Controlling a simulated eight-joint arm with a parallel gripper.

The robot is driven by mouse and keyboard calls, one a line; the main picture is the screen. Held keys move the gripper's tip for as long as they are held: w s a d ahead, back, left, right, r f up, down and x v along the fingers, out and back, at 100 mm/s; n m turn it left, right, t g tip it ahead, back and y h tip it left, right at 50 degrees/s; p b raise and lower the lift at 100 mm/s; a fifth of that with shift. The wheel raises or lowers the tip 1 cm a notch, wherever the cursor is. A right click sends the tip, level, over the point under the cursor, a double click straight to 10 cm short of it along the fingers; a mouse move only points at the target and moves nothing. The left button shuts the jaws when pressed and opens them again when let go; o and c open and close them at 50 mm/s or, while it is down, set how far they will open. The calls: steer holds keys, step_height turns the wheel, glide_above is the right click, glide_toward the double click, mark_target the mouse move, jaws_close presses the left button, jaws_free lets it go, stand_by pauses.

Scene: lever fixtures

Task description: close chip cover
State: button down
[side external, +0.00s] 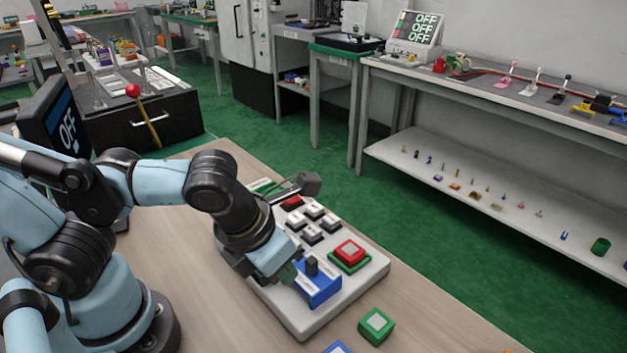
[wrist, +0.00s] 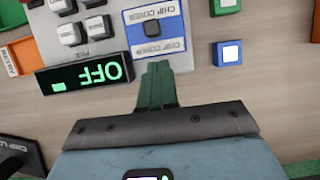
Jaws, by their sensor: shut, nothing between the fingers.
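The chip cover control is a blue block (side external: 322,293) with white label strips and a dark knob (side external: 312,266), at the near end of a pale panel. In the wrist view the blue block (wrist: 172,14) reads "CHIP COVER" and its dark knob (wrist: 152,28) sits mid-block. My gripper (side external: 296,273) is beside the block in the side view. In the wrist view its green fingers (wrist: 157,68) are together and empty, pointing at the block's edge, short of the knob. Whether the tips touch the block I cannot tell.
The pale panel (side external: 302,321) also carries a red button (side external: 349,251) and several rocker switches (side external: 313,211). A display (wrist: 85,75) reads OFF beside the block. A green-framed button (side external: 376,326) and a blue-framed button (wrist: 229,53) lie off the panel. Bare wooden table (side external: 215,315) lies nearby.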

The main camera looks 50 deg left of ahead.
steer(key=shift+w, duration=1.15)
steer(key=w, duration=0.9)
steer(key=shift+w, duration=0.35)
steer(key=shift+s, duration=0.1)
